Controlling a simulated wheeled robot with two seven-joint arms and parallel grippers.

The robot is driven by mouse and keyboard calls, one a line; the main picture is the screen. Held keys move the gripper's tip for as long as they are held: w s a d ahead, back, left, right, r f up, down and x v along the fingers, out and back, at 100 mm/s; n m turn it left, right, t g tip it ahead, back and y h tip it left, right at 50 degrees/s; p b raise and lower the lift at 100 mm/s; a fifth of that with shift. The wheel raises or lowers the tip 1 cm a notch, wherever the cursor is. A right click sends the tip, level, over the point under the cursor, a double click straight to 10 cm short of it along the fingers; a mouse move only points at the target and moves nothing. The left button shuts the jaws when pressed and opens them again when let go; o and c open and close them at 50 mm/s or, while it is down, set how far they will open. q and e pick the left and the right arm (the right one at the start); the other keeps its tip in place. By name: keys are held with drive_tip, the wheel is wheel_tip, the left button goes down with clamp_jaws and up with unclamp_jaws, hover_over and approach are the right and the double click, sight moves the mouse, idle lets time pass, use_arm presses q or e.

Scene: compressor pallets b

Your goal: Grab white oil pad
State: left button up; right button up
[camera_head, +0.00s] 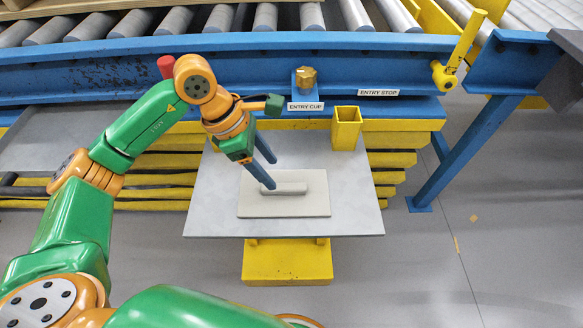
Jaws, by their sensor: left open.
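The white oil pad (287,205) is a flat off-white plate with a raised bar-shaped handle (290,188) along its top. It lies on a grey table (215,210) in the middle of the camera_head view. My left gripper (269,172) comes in from the upper left and points down at the pad. Its two blue fingers are open and apart. The nearer fingertip shows close to the left end of the handle; I cannot tell whether it touches. My right gripper is not in view.
A yellow open-topped box (346,128) stands at the table's back right. Behind it runs a blue conveyor frame (400,68) with a brass-coloured fitting (305,79) above the "ENTRY CUP" label. A yellow lever (462,48) stands right. The table's right front is clear.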

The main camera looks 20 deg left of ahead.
sight(283, 186)
use_arm(q)
drive_tip(key=x, duration=0.7)
drive_tip(key=shift+a+b, duration=0.15)
drive_tip(key=shift+b, duration=0.15)
drive_tip(key=shift+c, duration=0.2)
clamp_jaws()
